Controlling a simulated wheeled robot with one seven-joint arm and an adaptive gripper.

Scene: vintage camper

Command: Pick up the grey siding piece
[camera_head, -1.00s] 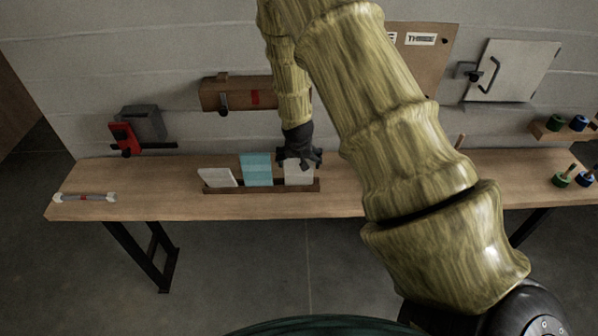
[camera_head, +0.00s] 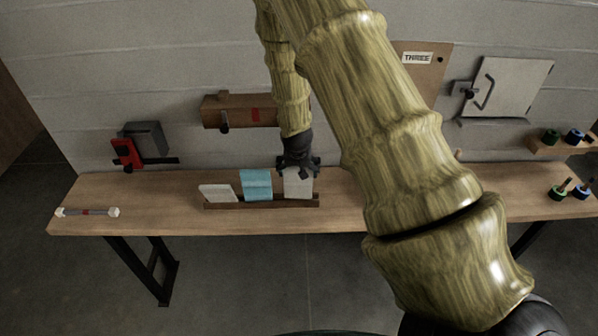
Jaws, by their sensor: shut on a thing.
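A pale grey piece (camera_head: 298,187) stands upright at the right end of a low brown wooden rack (camera_head: 262,204) on the bench. My gripper (camera_head: 298,171) comes down from above and is shut on its top edge. The fingers cover the top of the piece. Its lower edge is still at the rack, and I cannot tell whether it is clear of the slot. A light blue piece (camera_head: 257,185) stands upright in the middle of the rack. A whitish piece (camera_head: 218,193) leans at the left end.
The wooden bench (camera_head: 150,190) has a white-ended rod (camera_head: 87,212) at left. A red and grey device (camera_head: 137,147) and a wooden box (camera_head: 235,110) are on the wall behind. A white hatch (camera_head: 507,87) and coloured knobs (camera_head: 575,137) are at right. My arm hides the bench's right middle.

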